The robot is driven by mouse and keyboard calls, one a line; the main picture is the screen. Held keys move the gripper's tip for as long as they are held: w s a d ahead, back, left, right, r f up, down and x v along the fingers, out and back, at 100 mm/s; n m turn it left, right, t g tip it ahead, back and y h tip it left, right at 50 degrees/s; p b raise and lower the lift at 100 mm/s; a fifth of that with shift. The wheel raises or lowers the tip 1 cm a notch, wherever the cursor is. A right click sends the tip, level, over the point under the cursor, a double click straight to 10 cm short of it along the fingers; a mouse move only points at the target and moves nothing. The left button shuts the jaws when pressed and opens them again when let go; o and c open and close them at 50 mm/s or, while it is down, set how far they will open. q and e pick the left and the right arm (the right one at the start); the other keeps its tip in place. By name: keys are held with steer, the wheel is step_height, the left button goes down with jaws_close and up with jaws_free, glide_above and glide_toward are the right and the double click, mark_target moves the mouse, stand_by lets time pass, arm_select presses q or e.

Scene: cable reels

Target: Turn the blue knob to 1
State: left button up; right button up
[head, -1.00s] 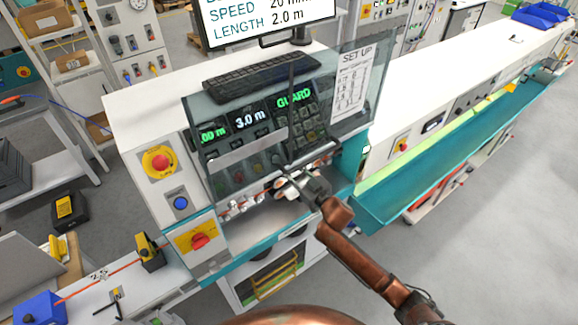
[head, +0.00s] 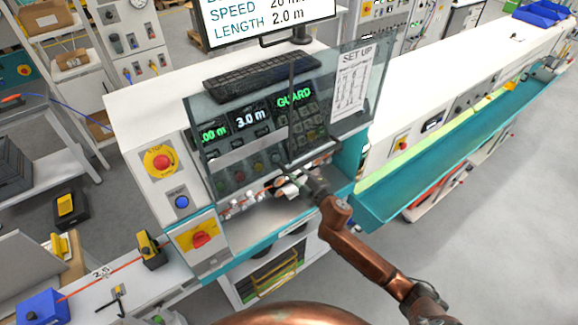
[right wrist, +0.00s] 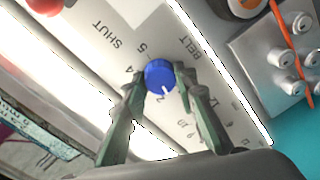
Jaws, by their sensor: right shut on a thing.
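The blue knob (right wrist: 160,76) sits on a pale panel in the right wrist view. The fingers of my right gripper (right wrist: 159,88) are shut on it, one on each side. Its white pointer line points down in that view, near the printed 2. Printed 4 and 5 show at its upper left. Other marks are partly hidden by the fingers, and I cannot make out the 1 for certain. In the head view my right gripper (head: 288,186) reaches under the clear guard, and the knob is not discernible there. My left gripper is not in view.
The clear guard (head: 225,161) stands close over my right gripper. A red emergency button (head: 159,162), a blue push button (head: 181,202) and a red rotary switch (head: 200,239) are to the left. An orange cable (right wrist: 283,27) passes metal rollers (right wrist: 283,58) beside the knob.

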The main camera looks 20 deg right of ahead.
steer(key=shift+n, duration=2.2)
steer(key=o, duration=1.2)
steer(key=shift+c, duration=0.2)
steer(key=v, duration=1.2)
